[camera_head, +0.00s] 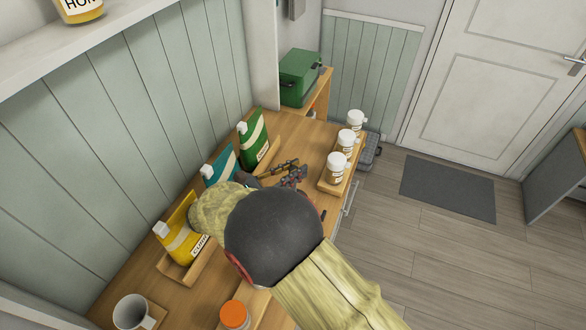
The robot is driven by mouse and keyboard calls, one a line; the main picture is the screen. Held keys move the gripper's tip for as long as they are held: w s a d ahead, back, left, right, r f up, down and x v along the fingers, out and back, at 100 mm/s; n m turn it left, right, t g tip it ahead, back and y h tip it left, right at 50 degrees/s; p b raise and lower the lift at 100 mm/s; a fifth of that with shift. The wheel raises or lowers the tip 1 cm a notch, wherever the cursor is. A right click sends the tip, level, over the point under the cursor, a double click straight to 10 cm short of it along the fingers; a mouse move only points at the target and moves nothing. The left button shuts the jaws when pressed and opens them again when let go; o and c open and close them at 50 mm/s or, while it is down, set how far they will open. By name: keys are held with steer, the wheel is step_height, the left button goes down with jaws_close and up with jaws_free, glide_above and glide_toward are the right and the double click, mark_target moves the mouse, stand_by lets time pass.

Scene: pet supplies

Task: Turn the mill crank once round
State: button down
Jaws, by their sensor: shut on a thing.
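My arm reaches over the wooden counter (318,134) and covers its middle. My gripper (291,177) is beyond the arm's dark round joint, low over the counter between the green bag and the white-lidded jars. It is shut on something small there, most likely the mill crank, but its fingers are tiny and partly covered. A brown and dark shape shows around the fingers; I cannot clearly make out the mill's body or the crank's angle.
Green (253,138), teal (219,168) and yellow (180,238) bags stand along the wall. White-lidded jars (338,166) stand on a wooden tray at the right edge. An orange-lidded jar (234,315) and white mug (131,312) are in front. A green box (299,78) is behind.

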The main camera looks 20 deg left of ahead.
mark_target(293, 168)
steer(key=c, duration=1.6)
jaws_free()
steer(key=shift+r, duration=0.1)
step_height(293, 168, up, 10)
steer(key=shift+f, duration=0.1)
steer(key=shift+c, duration=0.3)
